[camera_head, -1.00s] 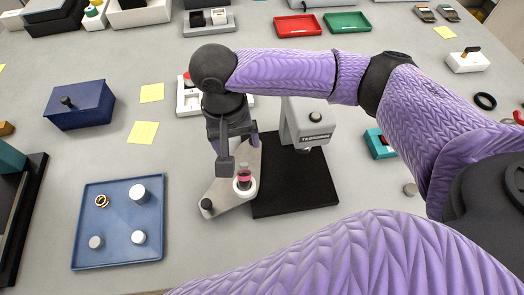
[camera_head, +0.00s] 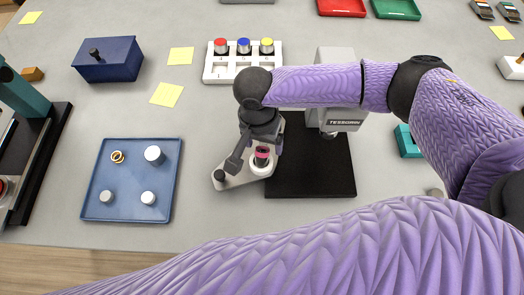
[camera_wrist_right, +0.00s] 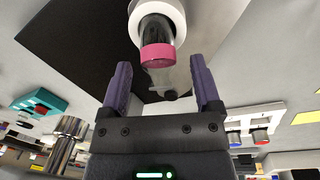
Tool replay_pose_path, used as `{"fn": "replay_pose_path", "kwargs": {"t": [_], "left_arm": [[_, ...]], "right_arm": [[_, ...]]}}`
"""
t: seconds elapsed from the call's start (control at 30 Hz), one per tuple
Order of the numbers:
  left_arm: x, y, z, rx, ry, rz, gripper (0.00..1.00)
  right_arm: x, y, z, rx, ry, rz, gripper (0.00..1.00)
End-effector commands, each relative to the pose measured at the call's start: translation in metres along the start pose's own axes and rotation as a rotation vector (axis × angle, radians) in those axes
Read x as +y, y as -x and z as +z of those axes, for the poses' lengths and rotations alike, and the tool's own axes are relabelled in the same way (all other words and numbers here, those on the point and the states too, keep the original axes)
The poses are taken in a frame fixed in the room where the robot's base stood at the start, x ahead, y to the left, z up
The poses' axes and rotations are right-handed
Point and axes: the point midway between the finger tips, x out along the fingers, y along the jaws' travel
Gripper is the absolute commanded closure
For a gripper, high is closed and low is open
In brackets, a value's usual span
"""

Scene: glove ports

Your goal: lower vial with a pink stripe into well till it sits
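The vial with the pink stripe (camera_head: 262,152) stands in a white ring-shaped well (camera_head: 256,170) on a pale plate with a black knob. In the right wrist view, the vial's pink band (camera_wrist_right: 157,55) faces me and its dark glassy body runs into the white ring (camera_wrist_right: 178,12). My right gripper (camera_head: 252,158) is beside the vial in the head view. In the wrist view its two purple fingers (camera_wrist_right: 161,68) are spread apart, with clear gaps either side of the vial. The vial's lower end is hidden inside the ring. My left gripper is not in view.
A grey device marked TESSORIN (camera_head: 340,118) on a black base (camera_head: 312,180) stands right of the well. A blue tray (camera_head: 130,208) with white pieces and rings lies left. A white rack (camera_head: 243,70) with red, blue and yellow caps stands behind. Bare table lies between tray and well.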

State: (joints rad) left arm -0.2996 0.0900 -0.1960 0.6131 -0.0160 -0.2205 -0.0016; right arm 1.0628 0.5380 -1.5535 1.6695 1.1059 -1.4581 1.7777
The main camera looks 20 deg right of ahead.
Motion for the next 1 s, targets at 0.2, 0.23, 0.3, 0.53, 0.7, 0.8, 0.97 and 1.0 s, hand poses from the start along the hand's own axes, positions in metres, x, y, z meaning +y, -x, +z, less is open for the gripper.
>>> {"fn": "replay_pose_path", "kwargs": {"t": [0.2, 0.23, 0.3, 0.53, 0.7, 0.8, 0.97, 1.0], "left_arm": [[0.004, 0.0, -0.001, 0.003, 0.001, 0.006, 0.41], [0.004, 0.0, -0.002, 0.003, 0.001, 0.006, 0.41], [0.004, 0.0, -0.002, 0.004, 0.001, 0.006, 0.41], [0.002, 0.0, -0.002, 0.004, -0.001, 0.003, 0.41], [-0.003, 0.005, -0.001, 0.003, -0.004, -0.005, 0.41], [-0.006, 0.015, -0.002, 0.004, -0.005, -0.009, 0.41], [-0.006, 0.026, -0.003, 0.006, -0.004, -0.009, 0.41], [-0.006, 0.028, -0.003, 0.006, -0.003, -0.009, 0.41]], "right_arm": [[0.0, 0.0, 0.0, 0.0, 0.0, 0.0, 0.68], [0.0, 0.0, 0.0, 0.0, 0.0, 0.0, 0.74], [0.0, 0.0, 0.0, 0.0, 0.0, 0.0, 0.89], [0.0, 0.001, 0.0, 0.0, 0.0, 0.0, 1.0], [0.001, 0.013, 0.0, 0.0, 0.001, -0.002, 1.0], [0.003, 0.041, 0.0, 0.001, 0.0, -0.004, 1.0], [0.007, 0.081, 0.0, 0.002, 0.0, -0.003, 1.0], [0.007, 0.088, 0.0, 0.001, 0.002, -0.003, 1.0]]}}
